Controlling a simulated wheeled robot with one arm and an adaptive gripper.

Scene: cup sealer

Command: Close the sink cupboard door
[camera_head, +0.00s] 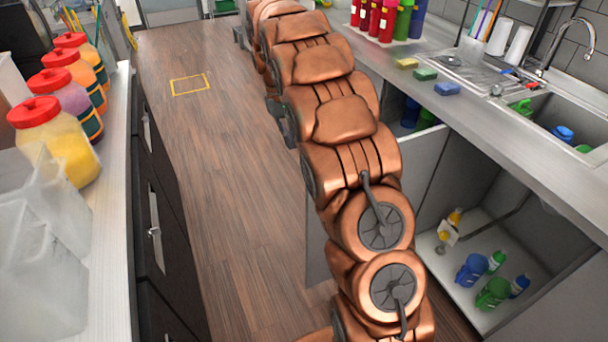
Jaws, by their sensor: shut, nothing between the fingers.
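The sink cupboard (470,262) under the right counter stands open, its inside showing. A grey panel, which looks like its door (317,250), stands swung out into the aisle. My copper-coloured arm crosses in front of the panel and hides its middle; part of the panel shows left of the arm and part to its right. I cannot tell whether the arm touches it. My gripper is not visible; the arm runs up to the top of the picture.
Blue and green bottles (473,268) stand inside the cupboard. The sink (565,115), sponges (447,88) and red bottles (388,20) are on the right counter. Red-lidded jars (60,140) stand on the left counter. The wooden floor (215,150) between the counters is clear.

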